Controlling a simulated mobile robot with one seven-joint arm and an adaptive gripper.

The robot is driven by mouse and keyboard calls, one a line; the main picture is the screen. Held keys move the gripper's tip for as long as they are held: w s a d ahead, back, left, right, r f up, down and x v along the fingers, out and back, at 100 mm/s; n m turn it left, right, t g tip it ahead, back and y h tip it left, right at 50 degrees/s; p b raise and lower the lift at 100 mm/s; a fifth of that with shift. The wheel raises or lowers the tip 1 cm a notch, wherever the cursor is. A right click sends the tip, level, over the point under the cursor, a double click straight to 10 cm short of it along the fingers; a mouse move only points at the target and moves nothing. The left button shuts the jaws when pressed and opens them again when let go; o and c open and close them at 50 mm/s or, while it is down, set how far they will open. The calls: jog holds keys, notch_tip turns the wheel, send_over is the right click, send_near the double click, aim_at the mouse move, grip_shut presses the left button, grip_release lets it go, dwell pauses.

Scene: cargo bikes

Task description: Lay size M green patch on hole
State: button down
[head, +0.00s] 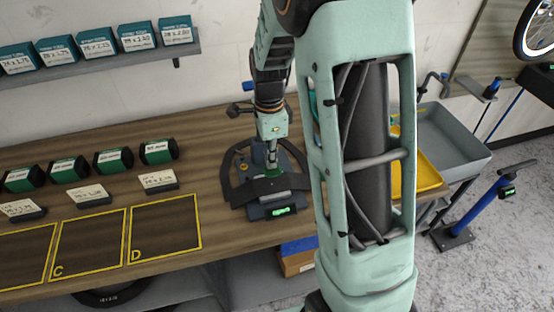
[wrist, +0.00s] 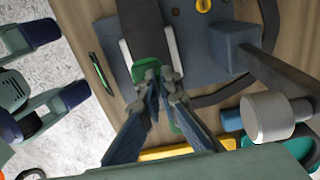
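A green patch (wrist: 150,66) shows at my fingertips in the wrist view, over the dark tube (wrist: 147,30) between two white bars. More green shows between the fingers, where they nearly meet. My gripper (wrist: 161,84) looks closed on the patch. In the head view my gripper (head: 271,164) points down at the repair stand, with the green patch (head: 274,173) just under it. The dark tube (head: 234,185) loops over the stand (head: 283,210). The hole is hidden, and I cannot tell whether the patch touches the tube. The patch's size marking cannot be read.
Green-labelled rolls (head: 68,169) and small cards (head: 89,194) line the bench left of the stand, behind yellow-outlined squares (head: 166,228). Boxes stand on a wall shelf (head: 180,48). A yellow tray (head: 426,176) and grey bin (head: 446,135) are at right. A blue pump (head: 477,212) stands on the floor.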

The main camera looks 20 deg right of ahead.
aim_at(270, 180)
jog(key=shift+w+a+f, duration=0.15)
jog(key=shift+f, duration=0.05)
jog(key=shift+f+b, duration=1.55)
jog(key=shift+f, duration=0.25)
jog(key=shift+f+b, duration=0.5)
jog(key=shift+f, duration=0.4)
dwell(1.1)
jog(key=c, duration=2.1)
grip_release()
jog(key=shift+r, duration=0.1)
notch_tip(270, 180, up, 12)
jog(key=shift+f, duration=0.1)
